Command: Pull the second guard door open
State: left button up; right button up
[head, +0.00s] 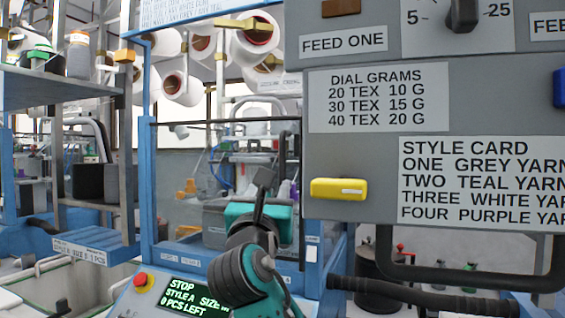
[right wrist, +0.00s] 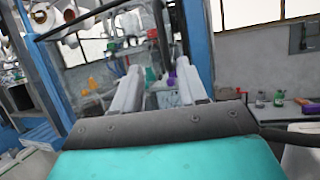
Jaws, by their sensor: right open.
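A dark bar (head: 200,123) runs across the blue machine frame (head: 146,190), with see-through space below it. It looks like the top edge of a guard door, but I cannot tell which door or whether it is shut. In the right wrist view a dark bar and upright (right wrist: 162,35) show just beyond my fingers. My right gripper (right wrist: 160,72) is open, its two pale fingers apart with nothing clearly between them. In the head view its teal hand (head: 258,222) is in front of the machine, its fingertips not clear. My left gripper is not in view.
A large grey panel (head: 375,150) with a style card and a yellow handle (head: 338,188) fills the right side, close by. A control box (head: 175,296) with a red button is below. Blue shelving (head: 55,90) stands left. Yarn cones (head: 255,40) hang above.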

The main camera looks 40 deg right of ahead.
aim_at(282, 158)
jog(key=shift+h, duration=0.3)
jog(key=x, duration=0.4)
jog(key=p+x, duration=0.1)
jog(key=x, duration=0.8)
jog(key=shift+s+d+r+p, duration=0.2)
jog(key=shift+r+p, duration=0.1)
jog(key=shift+r, duration=0.15)
jog(key=shift+a, duration=0.1)
grip_shut()
